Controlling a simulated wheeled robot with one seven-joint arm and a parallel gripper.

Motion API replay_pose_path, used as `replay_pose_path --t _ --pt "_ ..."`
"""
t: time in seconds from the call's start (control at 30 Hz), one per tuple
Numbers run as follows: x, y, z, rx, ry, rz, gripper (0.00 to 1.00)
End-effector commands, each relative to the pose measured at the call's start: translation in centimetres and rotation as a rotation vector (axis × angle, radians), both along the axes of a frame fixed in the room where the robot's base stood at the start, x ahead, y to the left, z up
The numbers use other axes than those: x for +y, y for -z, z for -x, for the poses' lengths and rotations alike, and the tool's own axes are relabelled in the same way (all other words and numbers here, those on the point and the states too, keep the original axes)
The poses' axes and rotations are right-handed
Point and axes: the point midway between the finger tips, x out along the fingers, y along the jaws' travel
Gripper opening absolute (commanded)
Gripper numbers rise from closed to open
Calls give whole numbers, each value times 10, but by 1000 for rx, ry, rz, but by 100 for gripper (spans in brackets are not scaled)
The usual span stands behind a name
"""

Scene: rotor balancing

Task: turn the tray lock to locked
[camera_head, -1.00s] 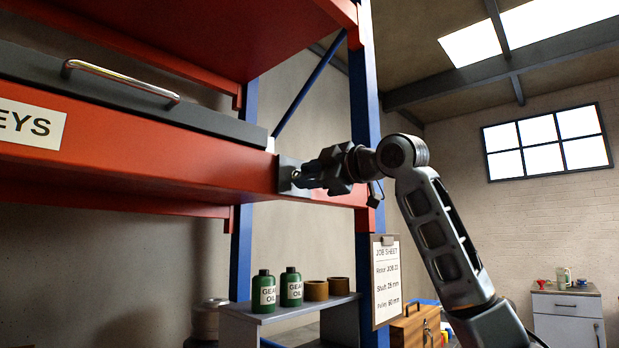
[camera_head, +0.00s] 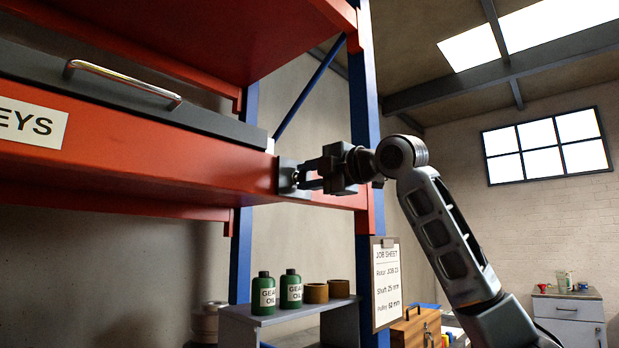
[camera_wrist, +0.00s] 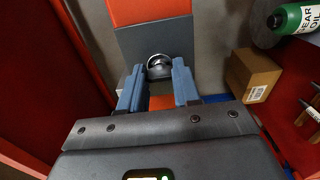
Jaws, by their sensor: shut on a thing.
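The tray lock (camera_head: 286,178) is a dark grey plate on the right end of the red shelf beam. In the wrist view its small round dark knob (camera_wrist: 159,67) sits on the grey plate. My gripper (camera_head: 303,179) reaches it from the right, its two fingers on either side of the knob and shut on it. The fingers hide part of the knob in the head view, and I cannot read any lock marking. The dark grey tray (camera_head: 200,115) with a chrome handle (camera_head: 122,83) lies on the shelf above the beam.
A blue rack post (camera_head: 366,120) stands close behind my gripper. Below are green oil bottles (camera_head: 263,293) and brown cups on a small grey shelf (camera_head: 290,312). A job sheet (camera_head: 386,283) hangs on the post. The wrist view shows a cardboard box (camera_wrist: 252,76).

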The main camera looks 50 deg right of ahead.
Motion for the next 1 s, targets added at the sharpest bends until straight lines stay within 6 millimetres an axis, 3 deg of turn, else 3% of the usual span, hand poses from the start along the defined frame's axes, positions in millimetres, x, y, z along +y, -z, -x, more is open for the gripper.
replay_pose_path --t 0.37,0.4,0.6,0.67,1.0 --pt "2 1 0 3 -3 5 1" --pt "1 1 0 3 -3 5 35" --pt "1 1 0 2 -2 4 54" --pt "1 1 0 2 -1 4 57" --pt "0 1 9 0 0 4 57"
